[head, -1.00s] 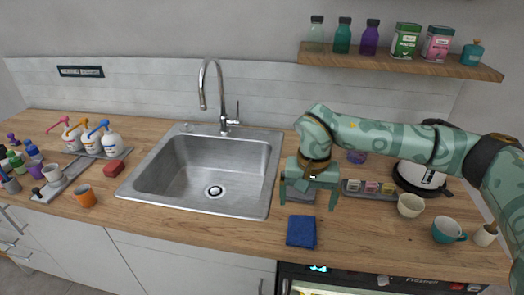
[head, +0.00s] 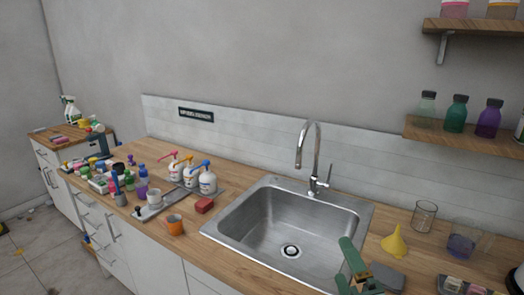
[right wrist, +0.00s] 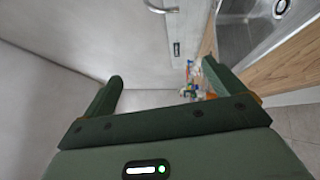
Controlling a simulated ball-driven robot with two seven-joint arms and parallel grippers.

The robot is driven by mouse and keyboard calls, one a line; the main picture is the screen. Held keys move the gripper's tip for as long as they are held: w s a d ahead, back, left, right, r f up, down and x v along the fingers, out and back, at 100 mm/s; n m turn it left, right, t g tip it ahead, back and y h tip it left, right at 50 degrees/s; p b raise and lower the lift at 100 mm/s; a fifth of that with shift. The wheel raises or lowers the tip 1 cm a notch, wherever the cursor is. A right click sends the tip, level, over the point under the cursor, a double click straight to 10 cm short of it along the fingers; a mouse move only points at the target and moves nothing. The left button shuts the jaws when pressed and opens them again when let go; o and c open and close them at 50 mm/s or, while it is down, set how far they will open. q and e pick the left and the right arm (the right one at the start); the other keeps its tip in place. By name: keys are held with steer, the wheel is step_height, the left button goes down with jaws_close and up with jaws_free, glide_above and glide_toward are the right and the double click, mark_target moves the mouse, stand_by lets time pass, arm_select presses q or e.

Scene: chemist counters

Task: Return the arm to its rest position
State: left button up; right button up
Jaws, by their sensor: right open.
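My right gripper (head: 350,265) is green and shows at the bottom of the head view, beside the sink's right front corner. In the right wrist view, its two fingers (right wrist: 162,86) stand wide apart with nothing between them. The rest of the right arm lies outside the head view. My left gripper is in neither current view.
The steel sink (head: 228,232) with its tall tap (head: 316,150) is set in the wooden counter. A yellow funnel (head: 395,243), a glass beaker (head: 424,216) and a purple jar (head: 462,242) stand to the right. An orange cup (head: 175,226), red sponge (head: 204,205) and pump bottles stand left.

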steer(key=s+d+f+m+g+h, duration=0.7)
steer(key=s+d+f+m+g, duration=0.6)
steer(key=s+f, duration=0.45)
steer(key=s+a+f+m+g+y+p, duration=0.1)
steer(key=s+f+p, duration=0.1)
steer(key=f, duration=0.8)
steer(key=s+a+f+g+y+p, duration=0.1)
steer(key=s+a+f+y+p, duration=0.1)
steer(key=f, duration=0.9)
steer(key=s+f+m+g+p, duration=0.1)
steer(key=s+f+p, duration=0.1)
steer(key=s+f, duration=0.4)
steer(key=s+f+m+g+y+p, duration=0.1)
steer(key=s+f+m+g, duration=0.1)
steer(key=s+f, duration=0.5)
steer(key=s, duration=0.5)
steer(key=shift+s+p, duration=0.15)
steer(key=shift+p, duration=0.25)
steer(key=shift+a+f, duration=0.1)
